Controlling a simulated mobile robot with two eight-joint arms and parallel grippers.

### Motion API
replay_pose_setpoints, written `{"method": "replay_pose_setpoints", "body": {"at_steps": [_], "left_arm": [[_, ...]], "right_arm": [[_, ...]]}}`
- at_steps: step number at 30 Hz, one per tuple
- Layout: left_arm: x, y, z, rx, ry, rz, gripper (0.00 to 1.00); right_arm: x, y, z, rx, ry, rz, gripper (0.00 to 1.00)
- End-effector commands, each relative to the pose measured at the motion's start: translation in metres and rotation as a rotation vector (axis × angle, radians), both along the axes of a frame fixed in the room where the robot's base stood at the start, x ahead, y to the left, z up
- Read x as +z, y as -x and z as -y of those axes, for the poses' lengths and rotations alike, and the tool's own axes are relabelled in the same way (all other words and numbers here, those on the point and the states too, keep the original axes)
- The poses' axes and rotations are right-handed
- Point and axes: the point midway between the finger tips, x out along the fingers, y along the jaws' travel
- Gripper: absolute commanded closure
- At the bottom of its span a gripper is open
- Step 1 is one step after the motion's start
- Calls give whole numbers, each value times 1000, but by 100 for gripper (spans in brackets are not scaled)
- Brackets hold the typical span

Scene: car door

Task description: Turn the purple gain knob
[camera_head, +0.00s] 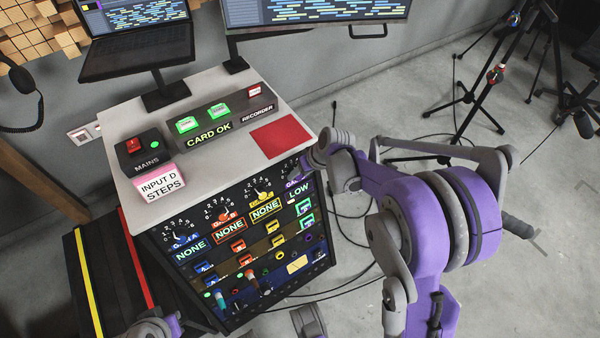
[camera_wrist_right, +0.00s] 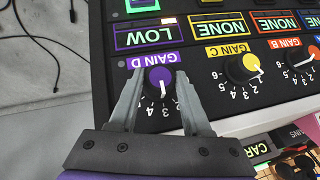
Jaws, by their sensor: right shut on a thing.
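The purple gain knob (camera_wrist_right: 158,80) sits on the dark panel under a purple GAIN D label (camera_wrist_right: 152,59), which appears upside down in the right wrist view. My right gripper (camera_wrist_right: 157,84) has one finger on each side of the knob and is shut on it. The knob's white pointer mark faces down in that view, toward the middle numbers of its dial. In the head view my right gripper (camera_head: 312,163) is at the panel's upper right corner and mostly hides the knob. The LOW display (camera_head: 298,190) is lit green below it there. My left gripper does not show.
Yellow (camera_head: 263,195), red (camera_head: 224,216) and blue (camera_head: 180,238) gain knobs line the panel to the left, above NONE displays. The white console top (camera_head: 215,90) holds the MAINS box (camera_head: 138,150), the CARD OK unit (camera_head: 212,122) and a red square (camera_head: 281,137).

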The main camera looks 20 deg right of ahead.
Motion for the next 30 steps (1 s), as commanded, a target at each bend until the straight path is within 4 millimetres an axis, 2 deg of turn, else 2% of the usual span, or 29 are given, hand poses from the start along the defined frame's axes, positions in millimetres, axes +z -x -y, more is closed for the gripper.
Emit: {"method": "replay_pose_setpoints", "body": {"at_steps": [8, 30], "left_arm": [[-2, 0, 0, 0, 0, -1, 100], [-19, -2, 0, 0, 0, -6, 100]], "right_arm": [[0, 0, 2, -21, -55, -8, 100], [-3, 0, 6, -162, -453, -63, 100]]}}
